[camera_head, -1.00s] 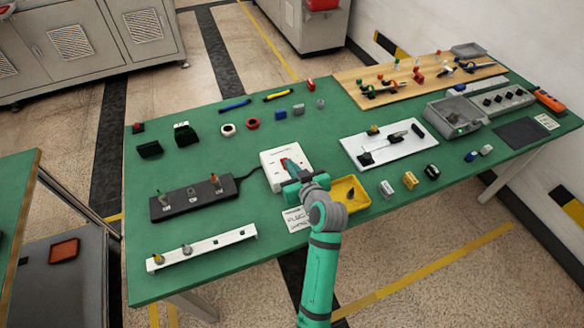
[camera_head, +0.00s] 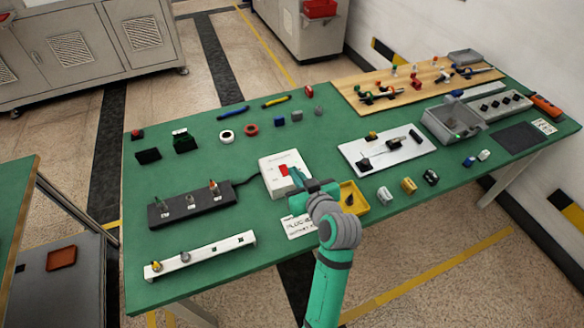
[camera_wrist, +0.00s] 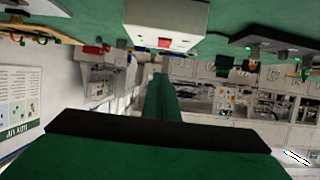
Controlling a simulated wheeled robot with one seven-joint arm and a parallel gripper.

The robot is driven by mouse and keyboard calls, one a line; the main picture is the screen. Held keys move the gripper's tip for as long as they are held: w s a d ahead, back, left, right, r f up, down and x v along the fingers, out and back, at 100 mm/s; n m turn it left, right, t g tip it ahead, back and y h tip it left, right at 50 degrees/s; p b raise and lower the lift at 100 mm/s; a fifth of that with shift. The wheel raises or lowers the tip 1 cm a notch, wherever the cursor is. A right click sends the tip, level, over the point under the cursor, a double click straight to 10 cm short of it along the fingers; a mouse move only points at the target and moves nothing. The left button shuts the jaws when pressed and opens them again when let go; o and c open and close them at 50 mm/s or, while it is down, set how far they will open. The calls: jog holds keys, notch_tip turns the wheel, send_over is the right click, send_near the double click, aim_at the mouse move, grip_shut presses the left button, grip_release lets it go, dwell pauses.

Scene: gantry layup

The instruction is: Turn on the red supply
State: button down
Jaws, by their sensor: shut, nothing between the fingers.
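The red supply is a white box (camera_head: 279,186) with a red switch (camera_head: 284,170) on its top, near the middle of the green table. My gripper (camera_head: 296,176) is shut and empty. Its tip is just right of the red switch, over the right part of the box; I cannot tell whether it touches. In the wrist view, which looks upside down, the white box (camera_wrist: 165,14) is at the top with the red patch (camera_wrist: 164,43) on it. The switch's exact tilt is too small to tell.
A black strip (camera_head: 190,207) with several small posts is left of the box, joined by a cable. Small green glows show on it in the wrist view. A yellow tray (camera_head: 361,207) is just right of my gripper. A white board (camera_head: 385,151) lies farther right.

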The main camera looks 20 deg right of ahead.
jog(key=s, duration=0.6)
jog(key=shift+r, duration=0.35)
jog(key=shift+w, duration=0.15)
